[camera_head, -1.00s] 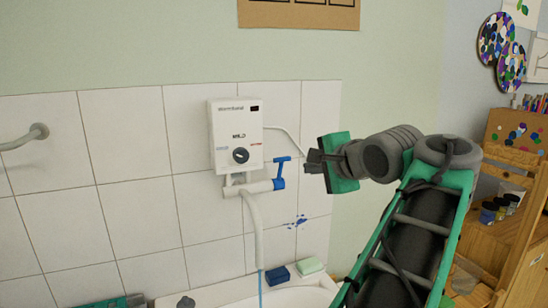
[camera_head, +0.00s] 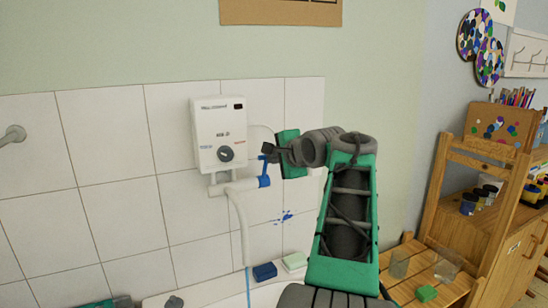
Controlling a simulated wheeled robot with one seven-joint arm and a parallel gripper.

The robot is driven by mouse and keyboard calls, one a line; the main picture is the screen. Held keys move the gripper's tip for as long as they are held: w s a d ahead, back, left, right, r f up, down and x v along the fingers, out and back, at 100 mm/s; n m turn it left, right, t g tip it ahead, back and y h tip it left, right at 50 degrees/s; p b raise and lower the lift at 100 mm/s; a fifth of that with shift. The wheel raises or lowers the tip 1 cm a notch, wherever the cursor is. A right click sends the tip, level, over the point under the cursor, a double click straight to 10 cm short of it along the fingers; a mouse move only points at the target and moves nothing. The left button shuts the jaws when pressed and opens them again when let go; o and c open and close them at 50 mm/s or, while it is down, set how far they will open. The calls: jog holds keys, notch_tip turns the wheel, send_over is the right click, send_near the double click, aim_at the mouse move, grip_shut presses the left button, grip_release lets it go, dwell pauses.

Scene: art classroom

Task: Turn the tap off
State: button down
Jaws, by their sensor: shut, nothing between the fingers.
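The tap (camera_head: 264,181) has a blue body and blue lever at the right end of a white pipe, below a white water heater (camera_head: 219,135). The lever stands up from the pipe; its top is partly hidden by my gripper. My gripper (camera_head: 267,151) is shut and empty, with its tips at the lever's top in the picture. I cannot tell whether they touch it. A white hose (camera_head: 241,230) hangs from the pipe, and a thin blue stream of water (camera_head: 248,284) runs down below it into the basin (camera_head: 215,291).
A dark blue sponge (camera_head: 264,272) and a pale green soap bar (camera_head: 294,261) lie on the basin's rim. Blue paint splashes mark the tiles.

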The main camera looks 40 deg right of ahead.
jog(key=shift+g, duration=0.6)
jog(key=w+r+p, duration=0.1)
jog(key=p, duration=0.3)
jog(key=w+d+r+p, duration=0.1)
jog(key=w+p, duration=0.1)
jog(key=p, duration=0.2)
jog(key=shift+w+r+p, duration=0.1)
jog(key=shift+w+p, duration=0.05)
jog(key=shift+p, duration=0.2)
jog(key=shift+w, duration=0.25)
jog(key=shift+f, duration=0.2)
jog(key=shift+s, duration=0.1)
